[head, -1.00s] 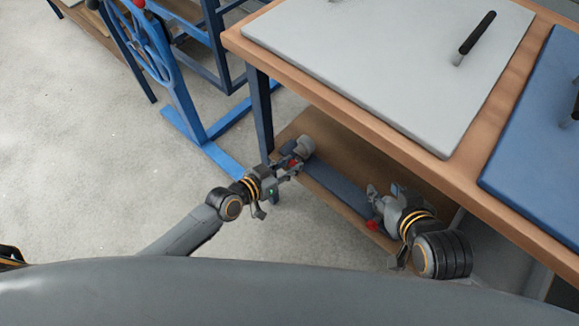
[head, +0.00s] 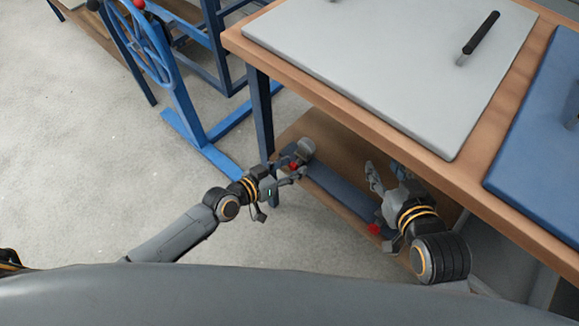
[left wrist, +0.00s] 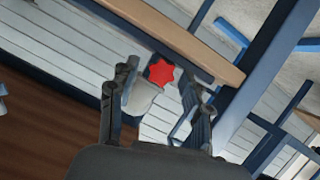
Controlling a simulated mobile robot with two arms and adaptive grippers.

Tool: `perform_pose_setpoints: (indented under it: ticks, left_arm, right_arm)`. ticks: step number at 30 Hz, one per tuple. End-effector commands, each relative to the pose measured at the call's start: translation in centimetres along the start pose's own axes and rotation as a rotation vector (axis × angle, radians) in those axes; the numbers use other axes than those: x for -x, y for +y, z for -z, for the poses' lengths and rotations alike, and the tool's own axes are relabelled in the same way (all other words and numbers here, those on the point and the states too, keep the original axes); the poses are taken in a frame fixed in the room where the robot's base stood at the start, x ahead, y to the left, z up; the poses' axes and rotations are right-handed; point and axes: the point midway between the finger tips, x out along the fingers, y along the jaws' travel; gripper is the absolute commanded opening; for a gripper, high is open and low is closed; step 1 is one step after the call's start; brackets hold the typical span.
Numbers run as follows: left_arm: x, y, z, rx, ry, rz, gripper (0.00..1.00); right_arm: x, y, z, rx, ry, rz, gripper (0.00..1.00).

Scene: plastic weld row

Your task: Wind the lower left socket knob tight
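A red star-shaped knob (head: 293,166) sits by a grey rounded socket (head: 305,147) at the left end of a blue-grey bar on the lower shelf. In the left wrist view the red knob (left wrist: 160,72) shows beyond and between the two fingers, with a pale grey cylinder (left wrist: 143,97) beside it. My left gripper (head: 291,176) is open, just in front of this knob; I see no grip on it. A second red knob (head: 375,228) is at the bar's right end. My right gripper (head: 386,172) appears open and empty, beyond that knob, its arm partly hiding the bar's end.
The wooden tabletop (head: 405,143) overhangs the lower shelf (head: 335,152). A grey panel (head: 390,60) and a blue panel (head: 545,130) with handles lie on it. A dark table leg (head: 260,110) and a blue frame with a wheel (head: 180,95) stand left. The floor at left is clear.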

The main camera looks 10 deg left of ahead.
Motion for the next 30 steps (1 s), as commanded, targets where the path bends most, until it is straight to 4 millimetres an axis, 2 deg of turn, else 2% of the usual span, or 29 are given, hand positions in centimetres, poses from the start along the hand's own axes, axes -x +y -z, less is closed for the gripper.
perform_pose_setpoints:
  ticks: [7,11,24,30]
  left_arm:
    - [0.1,0.0,-0.1,0.000,-0.002,0.000,0.49]
    - [1.1,-0.1,-0.2,0.000,-0.004,0.001,0.49]
    - [9.8,0.0,-0.2,-0.001,-0.004,0.000,0.49]
    - [11.7,0.0,-0.1,0.000,-0.002,-0.001,0.49]
  right_arm:
    - [0.0,0.0,0.0,0.000,0.000,0.000,0.40]
    - [0.0,0.0,0.0,0.000,0.000,-0.001,0.40]
    - [0.0,0.0,0.0,0.000,0.000,0.000,0.40]
    - [0.0,0.0,0.0,0.000,-0.001,0.000,0.40]
